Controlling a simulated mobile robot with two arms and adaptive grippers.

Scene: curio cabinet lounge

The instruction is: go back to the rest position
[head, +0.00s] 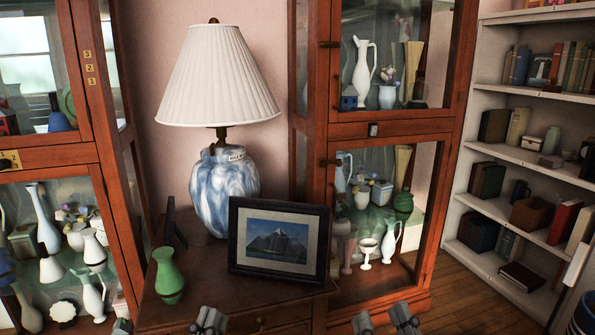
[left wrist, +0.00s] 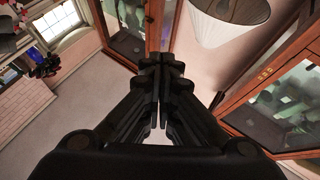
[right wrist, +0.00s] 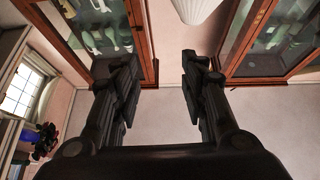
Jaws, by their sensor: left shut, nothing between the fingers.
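My left gripper (head: 210,320) shows at the bottom edge of the head view, in front of the wooden side table. In the left wrist view its fingers (left wrist: 160,68) are pressed together with nothing between them. My right gripper (head: 384,320) shows at the bottom edge further right, in front of the right cabinet's base. In the right wrist view its fingers (right wrist: 160,68) stand wide apart and empty. Neither gripper visibly touches anything.
The side table (head: 205,290) bears a blue-and-white lamp (head: 222,185), a green vase (head: 168,275) and a framed mountain picture (head: 278,240). Glass cabinets with white vases stand left (head: 55,155) and right (head: 388,128). White bookshelves (head: 510,155) stand far right. Wooden floor (head: 460,290) is clear.

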